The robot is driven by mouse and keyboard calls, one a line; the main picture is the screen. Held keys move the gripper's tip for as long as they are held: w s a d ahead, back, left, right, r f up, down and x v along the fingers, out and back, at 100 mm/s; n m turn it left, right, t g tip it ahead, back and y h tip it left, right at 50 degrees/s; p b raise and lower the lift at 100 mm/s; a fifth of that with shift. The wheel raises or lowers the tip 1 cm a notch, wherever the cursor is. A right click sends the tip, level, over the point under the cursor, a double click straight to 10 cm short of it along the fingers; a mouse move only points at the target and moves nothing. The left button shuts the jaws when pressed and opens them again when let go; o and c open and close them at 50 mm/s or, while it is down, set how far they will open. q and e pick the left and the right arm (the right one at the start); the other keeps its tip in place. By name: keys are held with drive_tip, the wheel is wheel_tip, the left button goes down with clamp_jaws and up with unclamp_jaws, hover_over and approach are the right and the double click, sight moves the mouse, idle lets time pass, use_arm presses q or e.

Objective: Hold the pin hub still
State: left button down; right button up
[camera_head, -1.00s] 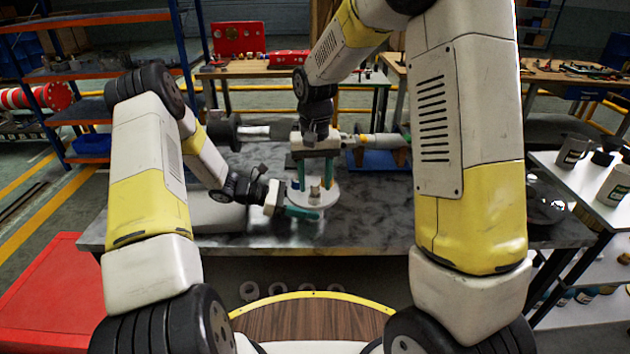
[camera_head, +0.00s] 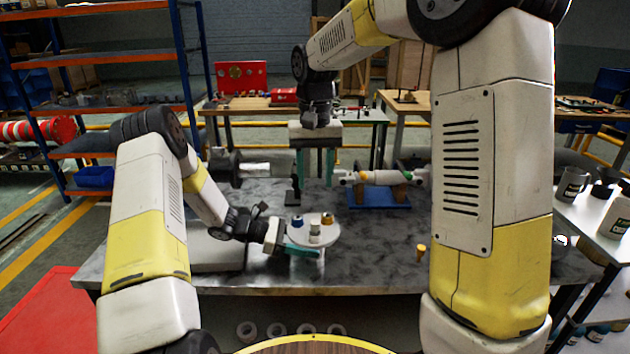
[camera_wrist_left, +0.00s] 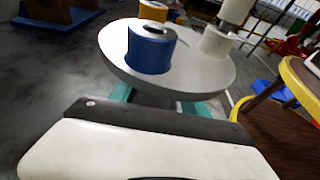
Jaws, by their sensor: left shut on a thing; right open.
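The pin hub (camera_head: 327,240) is a pale round disc low over the table, with a blue, a yellow and a grey-white collared pin on top. In the left wrist view the disc (camera_wrist_left: 190,78) fills the upper middle, with the blue pin (camera_wrist_left: 151,48) nearest. My left gripper (camera_head: 302,250) comes in from the left, its teal fingers shut on the hub below the disc; its teal fingers (camera_wrist_left: 160,102) show partly under the rim. My right gripper (camera_head: 315,166) hangs above and behind the hub, fingers down, open and apart from it. Nothing shows between its fingers.
A blue stand (camera_head: 378,197) carrying a shaft lies behind right of the hub. A small black upright piece (camera_head: 293,188) stands behind left. Bare tabletop lies between.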

use_arm(q)
drive_tip(key=shift+c, duration=2.3)
unclamp_jaws()
drive_tip(key=v, duration=1.1)
drive_tip(key=shift+a+r, duration=0.1)
drive_tip(key=shift+a, duration=0.2)
drive_tip(key=shift+a+r, duration=0.15)
drive_tip(key=shift+r, duration=0.1)
drive_tip(key=s+a+r+m+t+y, duration=0.1)
drive_tip(key=s+r+m+t+y, duration=0.5)
drive_tip(key=s+r+m+y, duration=0.6)
drive_tip(key=s+r+m, duration=0.6)
drive_tip(key=s+r, duration=0.7)
drive_tip(key=r, duration=0.1)
drive_tip(key=shift+a+m, duration=0.3)
drive_tip(key=shift+a, duration=0.1)
use_arm(e)
drive_tip(key=s+d+r+t+y, duration=0.1)
drive_tip(key=s+d+r+t, duration=0.1)
drive_tip(key=s+d, duration=0.5)
drive_tip(key=s+d+r+t+y, duration=0.1)
drive_tip(key=s+d+r+t, duration=0.2)
drive_tip(key=s, duration=1)
drive_tip(key=d+t, duration=0.1)
drive_tip(key=d, duration=0.2)
drive_tip(key=shift+d+r+m, duration=0.15)
drive_tip(key=shift+d+m, duration=0.15)
drive_tip(key=shift+d, duration=0.05)
